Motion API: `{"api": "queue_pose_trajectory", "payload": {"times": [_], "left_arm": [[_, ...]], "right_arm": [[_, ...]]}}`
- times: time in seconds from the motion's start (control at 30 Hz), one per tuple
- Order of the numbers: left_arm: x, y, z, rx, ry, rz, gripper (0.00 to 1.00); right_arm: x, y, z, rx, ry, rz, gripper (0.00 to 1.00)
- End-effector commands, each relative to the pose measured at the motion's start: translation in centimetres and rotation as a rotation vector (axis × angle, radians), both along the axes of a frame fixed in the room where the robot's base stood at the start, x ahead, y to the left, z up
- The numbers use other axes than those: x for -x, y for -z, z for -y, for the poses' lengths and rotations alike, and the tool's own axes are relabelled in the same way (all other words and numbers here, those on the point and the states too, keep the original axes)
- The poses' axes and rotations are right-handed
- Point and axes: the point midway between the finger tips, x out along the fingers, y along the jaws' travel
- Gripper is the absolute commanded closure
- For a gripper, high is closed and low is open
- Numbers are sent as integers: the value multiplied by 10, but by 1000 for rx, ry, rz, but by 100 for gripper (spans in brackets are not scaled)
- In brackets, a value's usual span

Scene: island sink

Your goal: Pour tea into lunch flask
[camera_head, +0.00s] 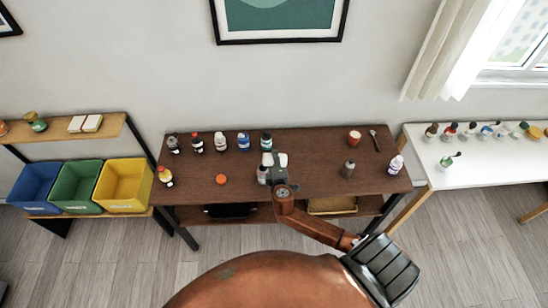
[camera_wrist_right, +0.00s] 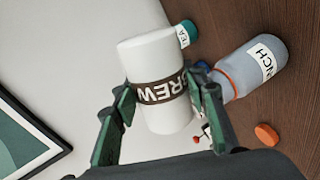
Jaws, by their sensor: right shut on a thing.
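My right gripper (camera_head: 278,163) is shut on a white cylinder with a dark band lettered "REW" (camera_wrist_right: 150,55); its fingers (camera_wrist_right: 160,105) grip both sides. In the head view the white cylinder (camera_head: 267,159) is partly hidden by the gripper, above the table. The grey lunch flask (camera_wrist_right: 250,68), with an orange neck ring and "NCH" visible on its label, stands beside the right finger. It also shows in the head view (camera_head: 262,174). Its mouth is partly hidden. A teal-capped bottle labelled "TEA" (camera_wrist_right: 187,33) shows behind the cylinder. My left gripper is not in view.
An orange cap (camera_head: 221,180) lies on the brown table (camera_head: 315,155), left of the flask. Several bottles stand along the table's back left. A red cup (camera_head: 354,137), grey bottle (camera_head: 348,169) and purple-labelled bottle (camera_head: 396,165) are at right. The table's middle right is clear.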

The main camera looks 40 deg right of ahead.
Motion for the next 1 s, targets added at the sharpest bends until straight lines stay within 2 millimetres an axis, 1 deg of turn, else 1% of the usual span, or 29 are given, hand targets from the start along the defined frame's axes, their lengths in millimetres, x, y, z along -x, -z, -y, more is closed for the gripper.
{"api": "queue_pose_trajectory", "payload": {"times": [0.03, 0.1, 0.3, 0.5, 0.7, 1.0], "left_arm": [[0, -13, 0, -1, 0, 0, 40], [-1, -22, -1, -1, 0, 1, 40], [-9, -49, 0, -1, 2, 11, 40], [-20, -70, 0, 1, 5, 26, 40], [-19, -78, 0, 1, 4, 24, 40], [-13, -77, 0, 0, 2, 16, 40]], "right_arm": [[-2, -9, -1, 30, -2, -16, 87], [-2, -12, -1, 76, -1, -45, 87], [-5, -19, -7, 234, 0, -143, 87], [-8, -26, -13, 409, 0, -251, 87], [-11, -28, -16, 526, -1, -321, 87], [-11, -27, -17, 552, -1, -337, 87]]}}
